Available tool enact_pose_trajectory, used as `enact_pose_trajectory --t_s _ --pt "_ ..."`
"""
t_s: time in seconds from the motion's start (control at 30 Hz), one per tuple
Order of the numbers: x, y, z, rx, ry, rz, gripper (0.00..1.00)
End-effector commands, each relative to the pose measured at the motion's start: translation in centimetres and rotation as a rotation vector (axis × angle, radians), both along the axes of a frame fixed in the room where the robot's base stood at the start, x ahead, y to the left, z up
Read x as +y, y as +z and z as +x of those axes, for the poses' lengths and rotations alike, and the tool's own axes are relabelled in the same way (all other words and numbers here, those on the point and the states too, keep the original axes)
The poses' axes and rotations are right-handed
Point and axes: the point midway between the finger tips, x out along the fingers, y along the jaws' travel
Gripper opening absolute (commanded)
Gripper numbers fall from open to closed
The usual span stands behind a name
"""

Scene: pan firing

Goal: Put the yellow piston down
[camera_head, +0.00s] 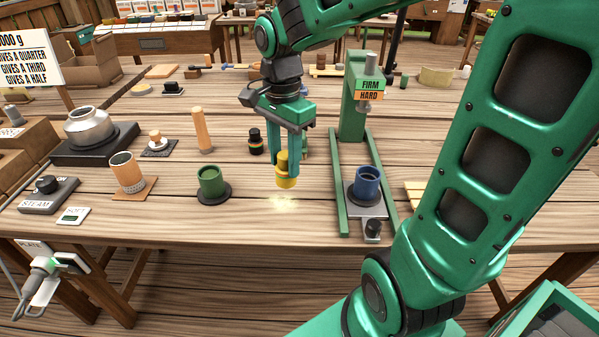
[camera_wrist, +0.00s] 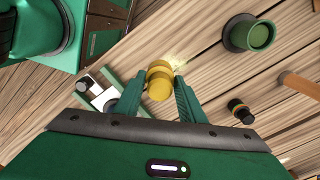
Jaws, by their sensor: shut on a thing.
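The yellow piston (camera_head: 284,181) is held upright between the fingers of my gripper (camera_head: 286,160). It appears to hang a little above the wooden table, with a bright patch on the wood just below it. In the wrist view the yellow piston (camera_wrist: 159,82) sits between the two green fingertips (camera_wrist: 160,92). The fingers are shut on its upper part. The piston's top is partly hidden by the fingers in the head view.
A green cup (camera_head: 212,186) stands to the left and a press (camera_head: 352,110) with a blue cup (camera_head: 367,186) to the right. A small dark piston (camera_head: 255,142) stands behind. A wooden cylinder (camera_head: 202,130) is further left. The table (camera_head: 290,225) in front is clear.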

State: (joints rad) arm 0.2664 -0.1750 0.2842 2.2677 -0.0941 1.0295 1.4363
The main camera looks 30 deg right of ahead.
Motion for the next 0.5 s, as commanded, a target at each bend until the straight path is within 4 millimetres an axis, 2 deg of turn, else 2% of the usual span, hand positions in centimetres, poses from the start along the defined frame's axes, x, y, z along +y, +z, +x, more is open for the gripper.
enact_pose_trajectory --t_s 0.2,0.5 --pt "-4.9 -2.6 2.4 0.005 -0.035 0.001 0.0" --pt "-9.6 -5.7 5.5 0.004 -0.041 0.0 0.0"
